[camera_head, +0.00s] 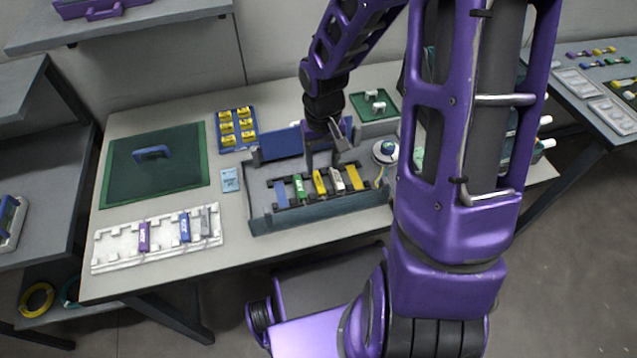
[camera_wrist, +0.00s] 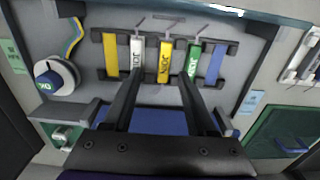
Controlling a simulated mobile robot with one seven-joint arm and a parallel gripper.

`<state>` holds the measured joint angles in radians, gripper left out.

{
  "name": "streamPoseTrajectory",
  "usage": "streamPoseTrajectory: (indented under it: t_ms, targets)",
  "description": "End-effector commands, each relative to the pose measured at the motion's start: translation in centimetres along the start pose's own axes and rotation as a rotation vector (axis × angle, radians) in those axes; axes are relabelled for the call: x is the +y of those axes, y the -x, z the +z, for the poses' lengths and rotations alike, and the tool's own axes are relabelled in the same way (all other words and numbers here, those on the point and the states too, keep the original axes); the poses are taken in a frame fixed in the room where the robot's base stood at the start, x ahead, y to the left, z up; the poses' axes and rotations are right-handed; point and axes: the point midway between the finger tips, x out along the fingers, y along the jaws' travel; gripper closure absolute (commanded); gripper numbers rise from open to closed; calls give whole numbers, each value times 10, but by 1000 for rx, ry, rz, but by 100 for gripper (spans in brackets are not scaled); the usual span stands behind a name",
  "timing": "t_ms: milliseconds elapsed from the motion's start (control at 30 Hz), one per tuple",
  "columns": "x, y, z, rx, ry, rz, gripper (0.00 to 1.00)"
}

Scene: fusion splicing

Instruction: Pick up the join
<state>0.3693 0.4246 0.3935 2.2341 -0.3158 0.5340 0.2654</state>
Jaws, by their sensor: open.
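Three small blocks lettered like "JOIN" stand side by side in a dark holder inside a grey tray: a white join (camera_wrist: 137,57), a yellow join (camera_wrist: 165,62) and a green join (camera_wrist: 193,60). The head view also shows the white (camera_head: 338,179), yellow (camera_head: 320,182) and green (camera_head: 299,187) ones. My gripper (camera_wrist: 158,88) is open and empty above the tray. In the wrist view its fingertips lie either side of the yellow join's lower end, towards the white and green ones. In the head view my gripper (camera_head: 328,158) hangs just behind the row. Contact cannot be told.
A yellow strip (camera_wrist: 111,56) and a blue strip (camera_wrist: 215,64) flank the joins. The grey tray (camera_head: 262,212) has raised walls. A white rack (camera_head: 115,248), green mat (camera_head: 185,170) and blue tray of yellow pieces (camera_head: 252,142) share the table.

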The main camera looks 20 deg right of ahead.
Motion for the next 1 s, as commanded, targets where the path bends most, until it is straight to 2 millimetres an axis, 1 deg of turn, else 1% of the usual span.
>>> streamPoseTrajectory:
  t_ms: [33,167,367,400,500,767,800,867,1000]
  targets:
    - [0,-5,0,-1,1,-1,43]
    - [-1,-12,0,-2,0,-1,43]
    - [-9,-42,-4,-4,2,-2,43]
    - [-8,-47,-4,-3,1,-1,43]
    - [-8,-56,-4,-2,0,0,43]
    - [-8,-58,-5,1,-1,0,43]
    - [-8,-58,-5,1,-1,0,46]
    - [-8,-58,-5,1,-1,0,57]
    - [-8,-58,-5,1,-1,0,82]
